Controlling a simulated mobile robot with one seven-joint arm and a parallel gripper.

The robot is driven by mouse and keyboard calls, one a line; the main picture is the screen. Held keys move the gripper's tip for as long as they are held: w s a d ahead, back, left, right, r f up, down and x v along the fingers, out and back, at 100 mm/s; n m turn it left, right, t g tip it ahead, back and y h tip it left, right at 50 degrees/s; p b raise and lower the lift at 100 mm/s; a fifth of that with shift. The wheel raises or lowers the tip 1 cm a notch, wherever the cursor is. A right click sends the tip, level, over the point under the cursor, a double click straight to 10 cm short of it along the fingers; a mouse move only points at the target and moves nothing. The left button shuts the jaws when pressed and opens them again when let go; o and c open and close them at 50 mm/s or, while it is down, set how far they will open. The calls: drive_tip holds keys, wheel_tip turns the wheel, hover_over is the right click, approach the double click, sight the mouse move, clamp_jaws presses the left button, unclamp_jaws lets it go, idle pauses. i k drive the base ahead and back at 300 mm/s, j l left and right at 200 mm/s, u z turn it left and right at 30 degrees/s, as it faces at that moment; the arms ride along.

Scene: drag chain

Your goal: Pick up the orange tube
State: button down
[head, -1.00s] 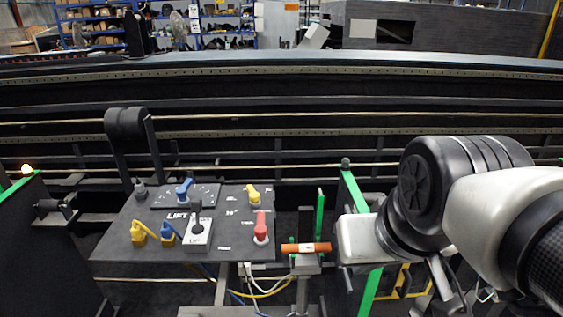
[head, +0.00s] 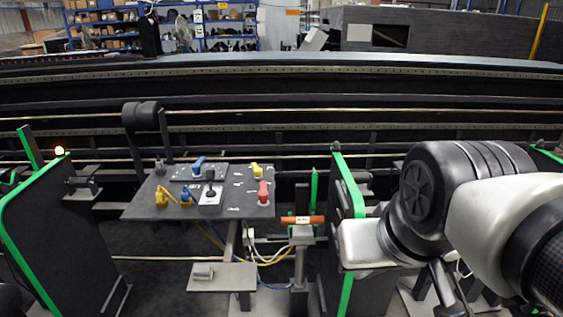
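The orange tube (head: 302,220) lies level, left to right, on top of a small grey stand (head: 301,238). A small pale label shows on its middle. My arm comes in from the right edge, and its white and black links are to the right of the tube, apart from it in the picture. A dark grey part below the wrist, probably my gripper (head: 446,290), shows at the lower right. Its fingertips cannot be made out.
A dark control panel (head: 140,207) with coloured knobs stands left of the tube. A green-edged upright plate (head: 347,180) stands just right of the tube, another (head: 60,240) at far left. A low grey shelf (head: 215,282) is in front. Rails run behind.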

sight(307, 220)
drive_tip(key=z, duration=2.8)
drive_tip(key=u, duration=2.8)
drive_tip(key=i+l+u, duration=0.35)
drive_tip(key=l, duration=0.3)
drive_tip(key=i+l+u, duration=0.15)
drive_tip(key=l, duration=0.2)
drive_tip(key=i+l+u, duration=0.2)
drive_tip(key=l, duration=0.2)
drive_tip(key=i+l+u, duration=0.15)
drive_tip(key=l, duration=0.25)
